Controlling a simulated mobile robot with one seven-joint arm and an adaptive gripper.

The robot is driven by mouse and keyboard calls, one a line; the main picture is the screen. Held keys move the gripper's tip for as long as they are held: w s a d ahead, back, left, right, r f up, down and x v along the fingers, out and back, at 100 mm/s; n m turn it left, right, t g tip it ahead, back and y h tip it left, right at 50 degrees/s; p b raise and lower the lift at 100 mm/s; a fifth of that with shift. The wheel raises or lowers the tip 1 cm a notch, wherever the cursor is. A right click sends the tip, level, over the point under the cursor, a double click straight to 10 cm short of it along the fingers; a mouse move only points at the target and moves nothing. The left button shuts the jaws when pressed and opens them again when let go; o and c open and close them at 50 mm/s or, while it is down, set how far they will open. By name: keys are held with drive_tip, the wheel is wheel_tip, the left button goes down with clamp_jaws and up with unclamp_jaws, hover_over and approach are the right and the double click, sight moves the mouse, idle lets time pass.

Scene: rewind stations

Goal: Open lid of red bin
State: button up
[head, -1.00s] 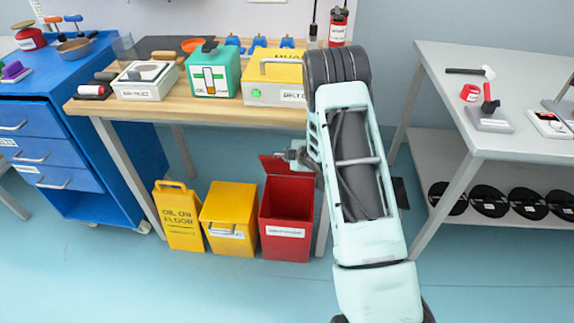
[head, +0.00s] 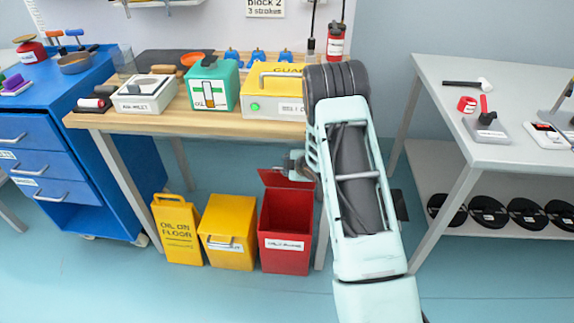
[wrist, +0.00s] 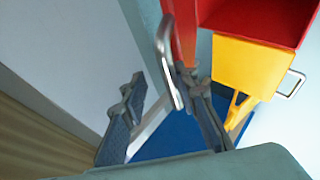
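The red bin (head: 285,245) stands on the floor under the workbench, and its inside shows. Its red lid (head: 285,178) is raised, tilted up at the back of the bin. In the wrist view the red lid (wrist: 186,28) is edge-on at the top, with a silver handle (wrist: 165,62) on it. My gripper (head: 297,163) is beside the lid, partly hidden by my arm in the head view. In the wrist view my gripper (wrist: 160,84) has its fingers spread apart. The handle's lower end is close to the right finger; whether they touch I cannot tell.
A yellow bin (head: 228,232) and a yellow floor sign (head: 178,230) stand left of the red bin. The wooden workbench (head: 150,122) is above them, with a leg close by the red bin. A blue drawer cabinet (head: 60,150) is at left, a grey table (head: 450,100) at right.

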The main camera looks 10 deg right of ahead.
drive_tip(key=shift+s+r, duration=0.1)
drive_tip(key=v, duration=1.1)
drive_tip(key=shift+s+r, duration=0.25)
